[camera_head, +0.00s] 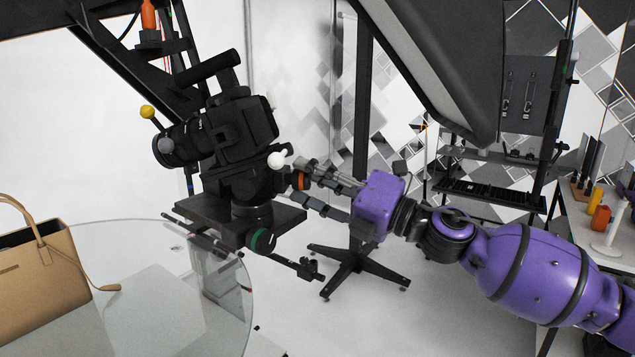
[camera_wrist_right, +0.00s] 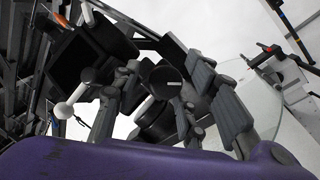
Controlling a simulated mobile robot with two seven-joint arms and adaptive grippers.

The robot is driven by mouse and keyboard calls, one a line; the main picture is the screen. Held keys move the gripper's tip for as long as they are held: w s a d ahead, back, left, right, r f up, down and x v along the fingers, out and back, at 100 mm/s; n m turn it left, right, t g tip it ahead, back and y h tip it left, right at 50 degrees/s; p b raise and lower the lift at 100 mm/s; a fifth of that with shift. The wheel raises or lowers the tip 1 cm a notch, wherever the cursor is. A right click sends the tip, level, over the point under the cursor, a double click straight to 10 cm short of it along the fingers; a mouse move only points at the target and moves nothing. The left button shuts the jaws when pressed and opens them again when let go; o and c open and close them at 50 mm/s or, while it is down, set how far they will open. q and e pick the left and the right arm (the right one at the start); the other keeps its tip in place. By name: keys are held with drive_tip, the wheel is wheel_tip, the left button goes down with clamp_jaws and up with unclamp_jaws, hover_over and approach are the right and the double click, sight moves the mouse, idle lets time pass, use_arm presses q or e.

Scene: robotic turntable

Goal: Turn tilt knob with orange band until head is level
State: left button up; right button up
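A black camera (camera_head: 235,125) sits tilted on a black pan-tilt head (camera_head: 245,185). The tilt knob with the orange band (camera_head: 299,180) sticks out from the right side of the head. My right gripper (camera_head: 316,188) comes from the right with its fingers spread, tips close to the knob. In the right wrist view my right gripper's fingers (camera_wrist_right: 165,95) stand apart, with a dark round knob end (camera_wrist_right: 165,80) between them. I cannot tell whether they touch it. A second knob, with a green band (camera_head: 263,241), sits lower. My left gripper is not in view.
A white ball-ended lever (camera_head: 279,160) is just above the orange-banded knob. A yellow ball-ended lever (camera_head: 147,112) is at the camera's left. A glass table (camera_head: 215,300) bears a tan bag (camera_head: 45,275). A dark panel (camera_head: 440,60) hangs above my right arm.

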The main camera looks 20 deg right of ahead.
drive_tip(key=shift+s+d+f, duration=0.3)
drive_tip(key=shift+s, duration=0.05)
drive_tip(key=v, duration=1.1)
drive_tip(key=shift+r, duration=0.2)
drive_tip(key=shift+s, duration=0.1)
